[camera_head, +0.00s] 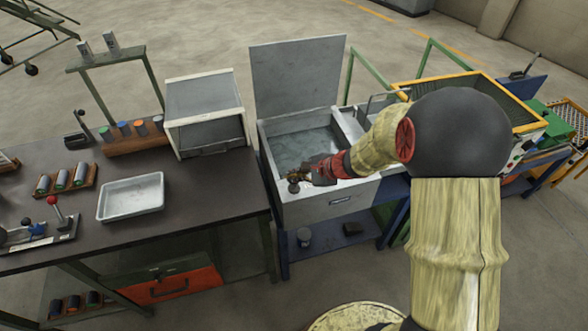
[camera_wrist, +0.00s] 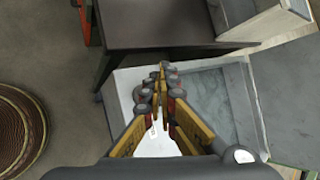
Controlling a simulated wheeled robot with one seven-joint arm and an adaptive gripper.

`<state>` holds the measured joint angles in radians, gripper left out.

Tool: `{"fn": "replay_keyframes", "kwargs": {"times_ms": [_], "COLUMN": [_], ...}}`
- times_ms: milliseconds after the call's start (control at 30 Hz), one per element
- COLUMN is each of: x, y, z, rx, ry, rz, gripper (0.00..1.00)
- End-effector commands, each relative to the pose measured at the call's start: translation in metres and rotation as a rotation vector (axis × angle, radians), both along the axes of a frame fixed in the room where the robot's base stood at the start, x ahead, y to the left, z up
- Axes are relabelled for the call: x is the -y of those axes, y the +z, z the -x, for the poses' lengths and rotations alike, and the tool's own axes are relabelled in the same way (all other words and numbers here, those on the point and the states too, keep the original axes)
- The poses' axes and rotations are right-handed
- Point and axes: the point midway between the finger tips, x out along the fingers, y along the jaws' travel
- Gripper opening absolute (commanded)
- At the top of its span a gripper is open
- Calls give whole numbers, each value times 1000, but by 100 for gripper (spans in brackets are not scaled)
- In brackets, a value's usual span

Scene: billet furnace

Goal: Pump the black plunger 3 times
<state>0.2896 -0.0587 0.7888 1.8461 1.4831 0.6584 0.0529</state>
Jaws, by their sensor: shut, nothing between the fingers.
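My gripper (camera_head: 300,176) is over the front left part of an open grey tank (camera_head: 331,203), its fingers pointing left. A small dark round piece (camera_head: 293,187) shows right by the fingertips at the tank's front rim. It may be the black plunger's top, but I cannot tell it surely from the fingers. In the wrist view my gripper (camera_wrist: 160,78) is shut, with its fingertips together and nothing between them. The tank's pale rim (camera_wrist: 125,88) lies below the fingers. No plunger shows clearly there; the fingers hide part of the rim.
A dark workbench (camera_head: 215,200) stands left of the tank, with a white tray (camera_head: 131,198) and a grey box (camera_head: 205,112) on it. The tank's lid (camera_head: 298,73) stands upright behind. A yellow-edged bin (camera_head: 455,82) is to the right.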

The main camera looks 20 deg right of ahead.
Motion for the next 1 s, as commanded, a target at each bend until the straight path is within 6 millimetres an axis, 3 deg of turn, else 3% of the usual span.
{"fn": "replay_keyframes", "kwargs": {"times_ms": [1000], "x": [-1], "y": [-16], "z": [4], "rx": [-13], "ry": [0], "rz": [0], "gripper": [0]}}
